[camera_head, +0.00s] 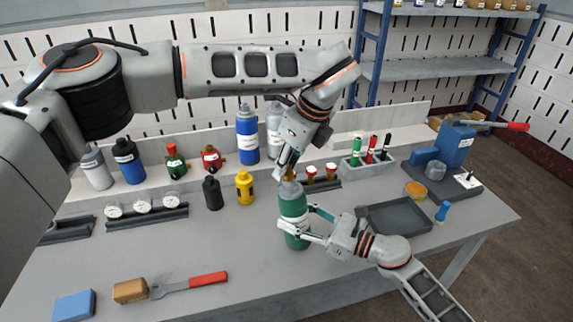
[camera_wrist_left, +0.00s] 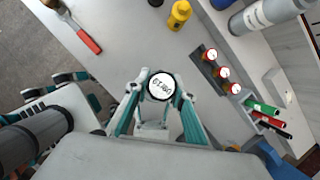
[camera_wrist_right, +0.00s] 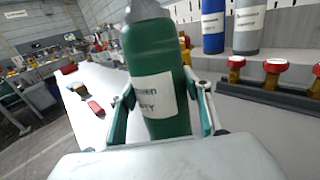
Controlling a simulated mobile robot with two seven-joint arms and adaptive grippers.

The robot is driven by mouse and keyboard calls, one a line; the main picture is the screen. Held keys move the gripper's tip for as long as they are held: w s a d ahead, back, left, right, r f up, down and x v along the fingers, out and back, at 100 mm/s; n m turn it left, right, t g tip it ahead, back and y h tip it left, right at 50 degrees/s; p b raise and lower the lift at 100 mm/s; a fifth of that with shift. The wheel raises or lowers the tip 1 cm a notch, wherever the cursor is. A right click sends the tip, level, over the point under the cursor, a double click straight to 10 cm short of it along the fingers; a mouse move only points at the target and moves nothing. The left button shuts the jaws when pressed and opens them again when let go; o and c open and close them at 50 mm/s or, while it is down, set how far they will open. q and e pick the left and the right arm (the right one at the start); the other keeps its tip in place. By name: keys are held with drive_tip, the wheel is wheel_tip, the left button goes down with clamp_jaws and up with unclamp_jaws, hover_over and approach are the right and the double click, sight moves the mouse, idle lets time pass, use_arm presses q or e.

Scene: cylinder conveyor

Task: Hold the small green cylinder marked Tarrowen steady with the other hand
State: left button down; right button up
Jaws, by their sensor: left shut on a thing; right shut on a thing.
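The small green cylinder (camera_head: 293,204) stands upright on the workbench, with a grey shoulder and a white label. In the right wrist view its label (camera_wrist_right: 155,95) is partly hidden; "wen" and "RY" are readable. My right gripper (camera_head: 299,222) is shut around the cylinder's body from the right, one finger on each side. My left gripper (camera_head: 286,174) points down at the cylinder's top. It is shut on a round white-faced piece with a black rim (camera_wrist_left: 160,85), which bears dark markings. Whether this piece touches the cylinder's top cannot be told.
A yellow bottle (camera_head: 244,187) and a black bottle (camera_head: 212,193) stand left of the cylinder. Red-topped valves (camera_head: 331,170) sit in a rack behind it. A grey tray (camera_head: 398,217) lies right, behind my right arm. A red-handled tool (camera_head: 207,281) lies at front left. The front middle is clear.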

use_arm(q)
drive_tip(key=shift+n, duration=0.3)
drive_tip(key=n+g, duration=0.1)
drive_tip(key=n, duration=0.2)
drive_tip(key=n+g+y, duration=0.1)
drive_tip(key=n+g, duration=0.1)
drive_tip(key=shift+n, duration=0.4)
drive_tip(key=c, duration=1.8)
unclamp_jaws()
